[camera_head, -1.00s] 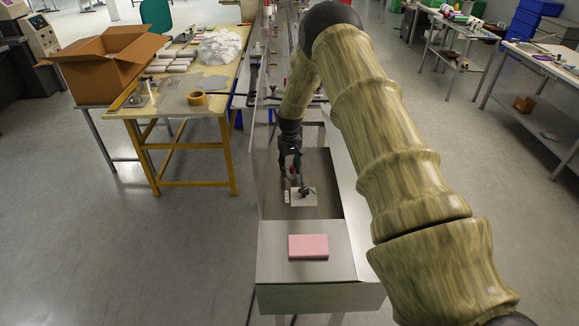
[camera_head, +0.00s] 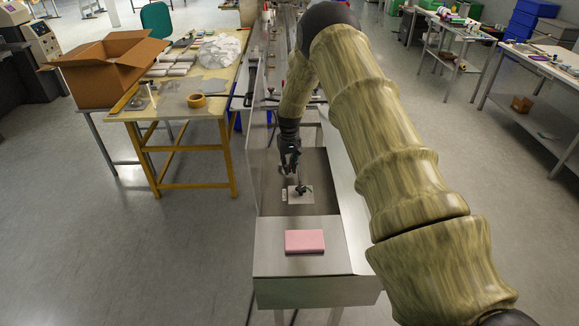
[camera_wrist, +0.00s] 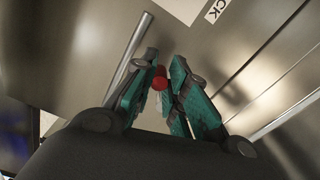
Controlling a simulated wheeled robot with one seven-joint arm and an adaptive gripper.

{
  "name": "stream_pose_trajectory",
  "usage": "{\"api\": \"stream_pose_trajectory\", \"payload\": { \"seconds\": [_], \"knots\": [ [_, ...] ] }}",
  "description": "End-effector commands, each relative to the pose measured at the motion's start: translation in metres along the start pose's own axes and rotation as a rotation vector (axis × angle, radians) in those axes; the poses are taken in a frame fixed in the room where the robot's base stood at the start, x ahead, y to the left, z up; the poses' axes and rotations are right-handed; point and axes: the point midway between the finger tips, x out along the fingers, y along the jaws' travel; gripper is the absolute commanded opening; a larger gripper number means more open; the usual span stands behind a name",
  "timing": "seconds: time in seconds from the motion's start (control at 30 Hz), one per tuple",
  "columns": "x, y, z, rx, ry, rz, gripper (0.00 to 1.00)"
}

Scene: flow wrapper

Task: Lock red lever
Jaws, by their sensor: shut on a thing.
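The red lever (camera_wrist: 159,82) shows in the wrist view as a small red knob between the fingertips of my gripper (camera_wrist: 161,70). My gripper is shut on it, with one finger on each side. In the head view my gripper (camera_head: 295,180) reaches down to a pale plate on the flow wrapper, and the red knob cannot be made out there. Part of a label (camera_wrist: 216,11) with the letters "CK" shows above the fingers in the wrist view. The lever's base is mostly hidden by my fingers.
A pink block (camera_head: 305,241) lies on the machine's near metal surface (camera_head: 283,264). A clear panel stands along the machine's left side. A metal rod (camera_wrist: 128,52) lies left of the fingers.

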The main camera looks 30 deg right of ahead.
Motion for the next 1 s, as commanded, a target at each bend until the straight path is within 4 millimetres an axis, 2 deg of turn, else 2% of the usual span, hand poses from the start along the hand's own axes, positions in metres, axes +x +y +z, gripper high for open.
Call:
{"api": "stream_pose_trajectory", "payload": {
  "seconds": [0.03,0.23,0.57,0.6,0.7,1.0],
  "knots": [
    [0.0062,-0.004,0.0005,0.022,0.002,-0.001,0.0],
    [0.0048,-0.008,0.0022,0.127,0.003,-0.002,0.0],
    [0.0037,-0.0079,0.003,0.146,0.002,-0.002,0.0],
    [0.0038,-0.0078,0.0031,0.146,0.002,-0.002,0.2],
    [0.0035,-0.007,0.0034,0.147,0.001,-0.002,0.36],
    [0.0008,-0.0037,0.0037,0.149,0.001,-0.001,0.36]
  ]
}}
